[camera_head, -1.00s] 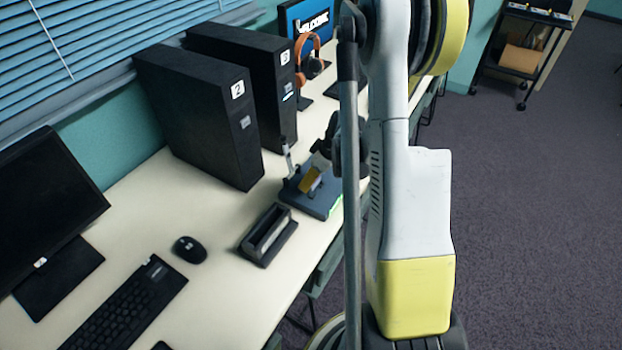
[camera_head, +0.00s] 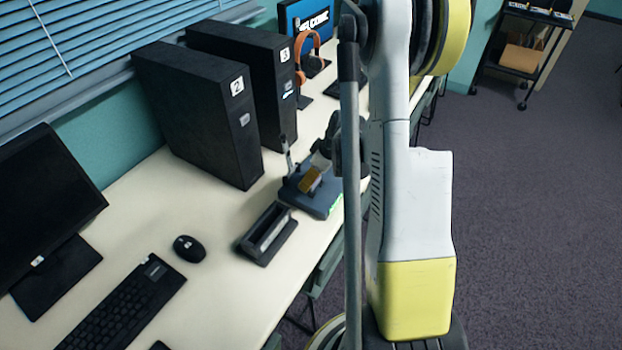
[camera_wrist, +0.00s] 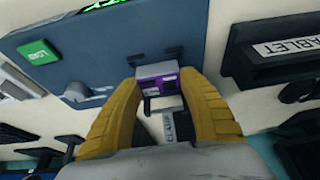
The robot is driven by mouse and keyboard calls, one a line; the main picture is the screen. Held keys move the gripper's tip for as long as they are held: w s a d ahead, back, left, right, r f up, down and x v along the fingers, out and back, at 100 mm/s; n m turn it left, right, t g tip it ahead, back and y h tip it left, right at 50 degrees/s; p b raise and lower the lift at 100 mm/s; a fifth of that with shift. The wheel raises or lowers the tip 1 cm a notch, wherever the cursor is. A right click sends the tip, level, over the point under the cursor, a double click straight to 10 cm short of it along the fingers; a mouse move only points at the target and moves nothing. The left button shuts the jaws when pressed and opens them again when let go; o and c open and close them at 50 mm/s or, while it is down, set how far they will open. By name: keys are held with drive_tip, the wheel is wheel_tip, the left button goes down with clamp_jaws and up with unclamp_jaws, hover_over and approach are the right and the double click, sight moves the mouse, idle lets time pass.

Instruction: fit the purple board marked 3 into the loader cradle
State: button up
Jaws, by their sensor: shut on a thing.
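The purple board (camera_wrist: 157,84) is between the yellow fingers of my gripper (camera_wrist: 160,78) in the wrist view. A pale label shows on its face; the number cannot be read. My gripper is shut on it. The blue-grey loader (camera_wrist: 85,55) lies beyond the board, with a green patch and two dark clips close to the board's far edge. In the head view my gripper (camera_head: 312,181) is low over the loader (camera_head: 322,205), which stands on the desk. The board is hidden there. I cannot tell whether the board touches the cradle or sits in it.
A black open holder (camera_head: 267,235) stands just in front of the loader; a holder marked TABLET (camera_wrist: 285,58) is right in the wrist view. Black towers marked 2 (camera_head: 190,115) and 3 (camera_head: 258,75) stand behind. A mouse (camera_head: 189,248) and keyboard (camera_head: 125,305) are at left.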

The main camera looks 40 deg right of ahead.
drive_tip(key=shift+f+b, duration=0.5)
drive_tip(key=shift+b, duration=0.35)
idle(1.0)
drive_tip(key=o, duration=1.2)
drive_tip(key=shift+c, duration=0.2)
drive_tip(key=shift+r, duration=0.1)
drive_tip(key=shift+r+p, duration=2.3)
drive_tip(key=shift+r, duration=1.15)
